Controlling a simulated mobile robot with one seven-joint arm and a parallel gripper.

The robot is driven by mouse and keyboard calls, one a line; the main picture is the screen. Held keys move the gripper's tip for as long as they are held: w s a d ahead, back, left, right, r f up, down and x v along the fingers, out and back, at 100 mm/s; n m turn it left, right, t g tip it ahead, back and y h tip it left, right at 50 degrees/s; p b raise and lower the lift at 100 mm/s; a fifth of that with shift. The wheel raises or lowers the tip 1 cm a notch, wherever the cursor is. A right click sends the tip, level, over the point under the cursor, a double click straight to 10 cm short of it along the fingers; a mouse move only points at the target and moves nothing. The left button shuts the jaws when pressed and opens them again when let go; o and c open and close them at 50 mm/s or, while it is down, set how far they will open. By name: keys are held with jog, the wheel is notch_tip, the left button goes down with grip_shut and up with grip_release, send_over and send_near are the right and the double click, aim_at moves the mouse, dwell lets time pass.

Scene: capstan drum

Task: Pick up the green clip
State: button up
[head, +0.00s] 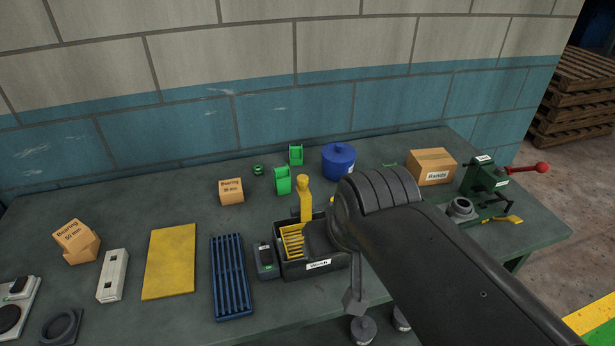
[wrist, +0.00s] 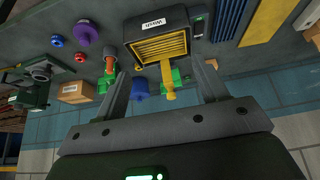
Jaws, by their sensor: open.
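Several green pieces stand on the bench, and I cannot tell for certain which is the clip. In the head view, two upright green bracket-like pieces stand behind the black bin, a nearer one (head: 283,181) and a farther one (head: 296,154). A low green piece (head: 390,165) shows behind my arm, right of the blue pot. In the wrist view, a green piece (wrist: 104,83) lies beside the left finger, by a red and grey cylinder (wrist: 110,66). More green (wrist: 175,77) shows behind the yellow lever. My gripper (wrist: 162,72) is open, with nothing between its fingers; my arm hides it in the head view.
The black bin (head: 315,266) with a yellow grate and upright yellow lever (head: 305,197) stands mid-bench. Nearby are a blue lidded pot (head: 339,161), a cardboard box (head: 432,166), a green vise with a red handle (head: 484,174) and a blue tray (head: 231,277). The wall closes the back.

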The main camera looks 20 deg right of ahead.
jog(key=w+r+g, duration=0.1)
jog(key=w+r, duration=0.4)
jog(key=w, duration=0.6)
jog(key=n+g, duration=0.1)
jog(key=g, duration=0.4)
send_over(281, 168)
notch_tip(281, 168, down, 13)
jog(key=shift+f, duration=0.3)
notch_tip(281, 168, down, 5)
jog(key=shift+f, duration=0.15)
jog(key=shift+s+f, duration=0.1)
jog(key=shift+f, duration=2.55)
